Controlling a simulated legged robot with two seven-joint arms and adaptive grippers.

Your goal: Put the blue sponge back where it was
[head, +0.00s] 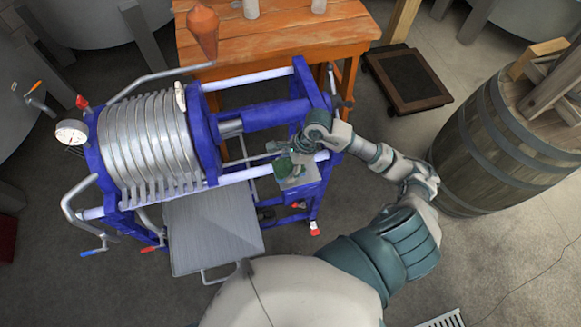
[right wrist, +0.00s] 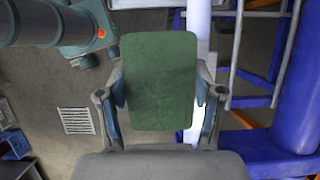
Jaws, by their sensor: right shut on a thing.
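My right gripper (head: 284,160) is shut on a green block (head: 290,168) shaped like a sponge. In the right wrist view the green block (right wrist: 158,82) stands out between the two fingers of my right gripper (right wrist: 161,95), one on each side. Its face looks flat with rounded corners. In the head view the gripper is at the right end of the blue-framed filter press (head: 322,85), close to a white rail and above a small pale plate (head: 300,183). I cannot tell whether the block touches the plate. No blue sponge shows. My left gripper is not in view.
The press has a stack of grey plates (head: 150,140), a gauge (head: 71,132) and a grey tray (head: 212,235) below. An orange wooden table (head: 270,40) stands behind. A barrel (head: 510,140) stands at the right. A dark low stand (head: 408,80) is on the floor.

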